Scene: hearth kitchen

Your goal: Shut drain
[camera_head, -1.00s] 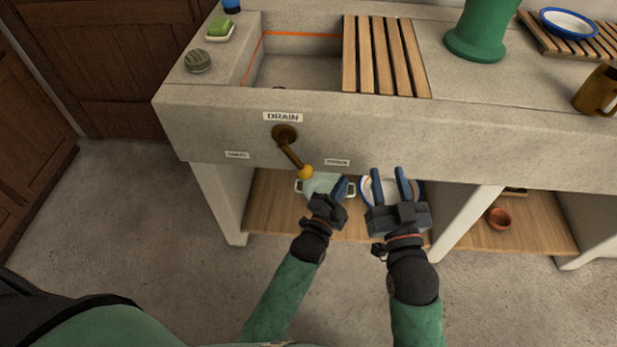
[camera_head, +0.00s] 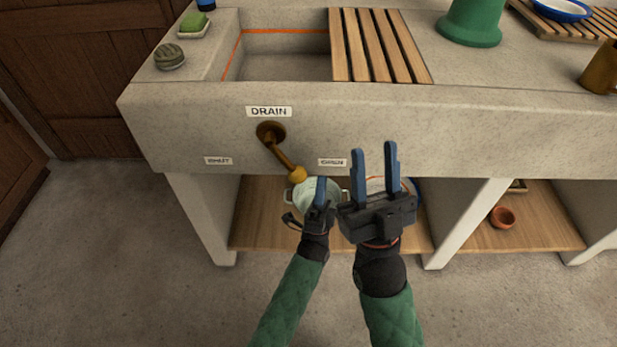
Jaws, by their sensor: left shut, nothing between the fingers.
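The drain lever (camera_head: 283,156) is a brass bar on a round pivot in the sink's front, under the DRAIN label (camera_head: 268,112). It slants down to the right and ends in a yellow knob (camera_head: 298,175), near the OPEN label (camera_head: 332,162). The SHUT label (camera_head: 218,161) is left of the pivot. My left gripper (camera_head: 320,181) is shut and empty, its fingertips just right of and slightly below the knob. I cannot tell whether they touch. My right gripper (camera_head: 374,147) is open and empty, fingers pointing up, right of the OPEN label.
The stone sink basin (camera_head: 285,58) is above, with a wooden slatted rack (camera_head: 375,45) at its right. A pale pot (camera_head: 307,200) stands on the lower shelf (camera_head: 262,225) behind my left gripper. The front face left of the lever is clear.

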